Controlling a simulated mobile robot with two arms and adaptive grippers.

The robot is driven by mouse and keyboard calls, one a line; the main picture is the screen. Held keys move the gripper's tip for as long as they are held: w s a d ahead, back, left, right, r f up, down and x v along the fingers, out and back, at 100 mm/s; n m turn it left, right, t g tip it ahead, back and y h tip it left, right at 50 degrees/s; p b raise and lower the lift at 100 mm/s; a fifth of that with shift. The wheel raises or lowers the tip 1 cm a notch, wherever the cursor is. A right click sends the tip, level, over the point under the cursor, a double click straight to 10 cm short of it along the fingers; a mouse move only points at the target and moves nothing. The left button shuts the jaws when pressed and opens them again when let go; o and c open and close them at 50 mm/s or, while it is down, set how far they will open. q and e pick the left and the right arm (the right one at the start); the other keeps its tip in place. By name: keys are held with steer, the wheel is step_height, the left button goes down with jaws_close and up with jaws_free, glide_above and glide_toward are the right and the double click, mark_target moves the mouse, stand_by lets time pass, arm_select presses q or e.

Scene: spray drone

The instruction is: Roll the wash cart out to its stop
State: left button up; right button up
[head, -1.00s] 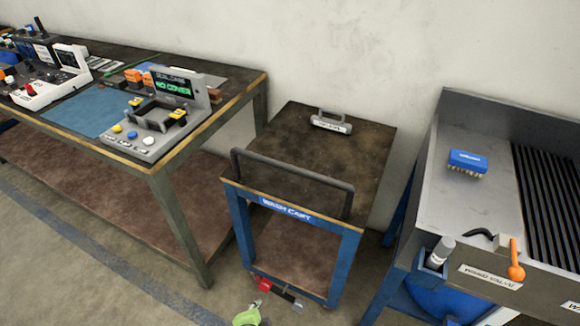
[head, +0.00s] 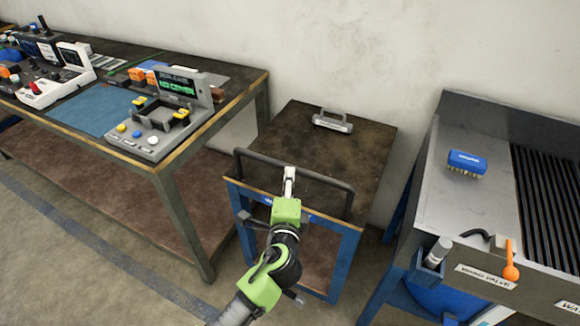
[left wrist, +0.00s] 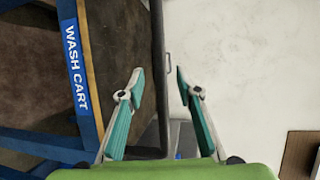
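The wash cart (head: 358,150) has a worn brown top and a blue frame, and stands against the wall. Its dark handle bar (head: 325,182) runs along the near edge; the bar also shows in the left wrist view (left wrist: 158,60). My left gripper (head: 289,172) is at the middle of the bar. In the left wrist view its two fingers (left wrist: 158,80) are apart, with the bar seen in the gap between them; contact is not clear. The blue label reading "WASH CART" (left wrist: 75,65) is at left there. My right gripper is not in view. I cannot make out a stop.
A grey block with a handle (head: 332,121) lies on the cart top. A workbench (head: 245,95) with a control box (head: 165,120) stands close on the left. A metal sink unit (head: 445,190) with a blue brush (head: 467,162) stands close on the right. Bare floor (head: 100,235) lies in front.

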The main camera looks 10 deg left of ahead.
arm_select(q)
steer(key=w, duration=0.3)
steer(key=w+f, duration=0.1)
steer(key=w, duration=0.3)
steer(key=shift+w+a+f, duration=0.2)
jaws_close()
